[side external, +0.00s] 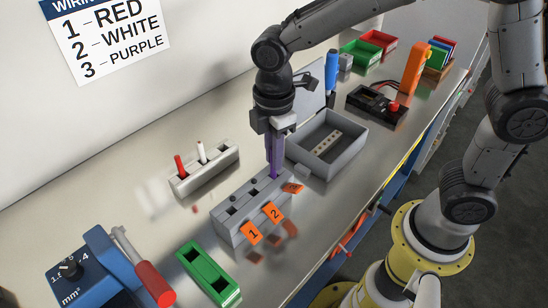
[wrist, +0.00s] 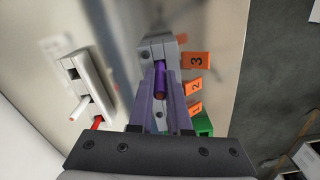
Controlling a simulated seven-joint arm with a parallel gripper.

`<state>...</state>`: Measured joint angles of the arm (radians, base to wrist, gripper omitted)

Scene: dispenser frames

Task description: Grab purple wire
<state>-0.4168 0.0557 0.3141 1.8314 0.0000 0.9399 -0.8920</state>
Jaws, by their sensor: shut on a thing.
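The purple wire (wrist: 160,78) stands upright between the fingers of my gripper (wrist: 158,98), which are shut on it. The grey numbered block (side external: 223,231) has orange tags 1, 2 and 3. My gripper (side external: 274,174) reaches down to the block's far end, by tag 3, where the wire's lower end meets the block. The fingers look purple, so they are hard to tell from the wire in the side view. I cannot tell how deep the wire sits in its hole.
A grey holder (side external: 216,174) with a red wire (side external: 180,166) and a white wire (side external: 201,152) stands at left. A green block (side external: 208,274), a blue tool (side external: 104,262) and a grey open box (side external: 316,164) are nearby.

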